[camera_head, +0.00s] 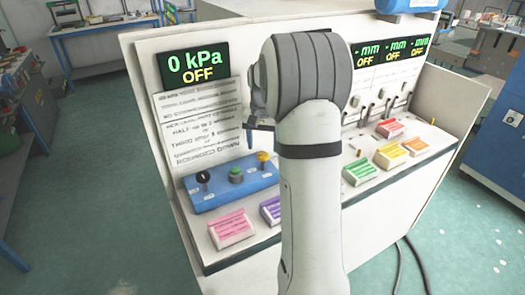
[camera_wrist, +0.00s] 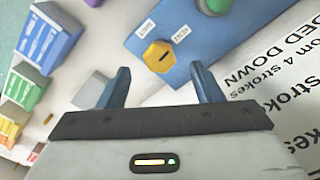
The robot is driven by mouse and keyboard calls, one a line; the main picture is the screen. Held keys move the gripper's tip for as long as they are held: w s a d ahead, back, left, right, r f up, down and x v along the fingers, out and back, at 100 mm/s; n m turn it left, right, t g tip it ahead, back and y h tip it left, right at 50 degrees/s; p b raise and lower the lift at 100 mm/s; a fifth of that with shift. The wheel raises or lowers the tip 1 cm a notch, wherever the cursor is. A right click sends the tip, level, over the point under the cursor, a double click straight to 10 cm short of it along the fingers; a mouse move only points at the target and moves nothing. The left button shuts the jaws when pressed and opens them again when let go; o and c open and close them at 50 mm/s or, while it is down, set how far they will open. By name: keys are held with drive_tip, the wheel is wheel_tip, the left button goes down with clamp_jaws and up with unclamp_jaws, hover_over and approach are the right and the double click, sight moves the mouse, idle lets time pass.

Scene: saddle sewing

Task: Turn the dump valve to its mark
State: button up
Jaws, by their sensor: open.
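The dump valve appears to be the yellow six-sided knob (camera_wrist: 158,58) on the blue panel (camera_wrist: 205,45). It has a short dark mark on its face and two small white labels beside it, whose print is hard to read. In the head view the yellow knob (camera_head: 263,157) sits at the right end of the blue panel (camera_head: 225,196). My gripper (camera_wrist: 163,78) is open and empty, its two blue fingers apart. The knob shows beyond the fingertips, between them in the picture, and I see no contact. In the head view my arm hides most of the gripper.
A green button (camera_head: 236,175) and a black knob (camera_head: 203,177) share the blue panel. A display (camera_head: 195,65) reads 0 kPa OFF. A printed instruction sheet (camera_wrist: 265,100) lies beside the panel. Several coloured blocks, including a pink one (camera_head: 231,229), stand along the console.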

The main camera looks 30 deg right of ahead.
sight(263, 154)
drive_tip(key=shift+r, duration=2.25)
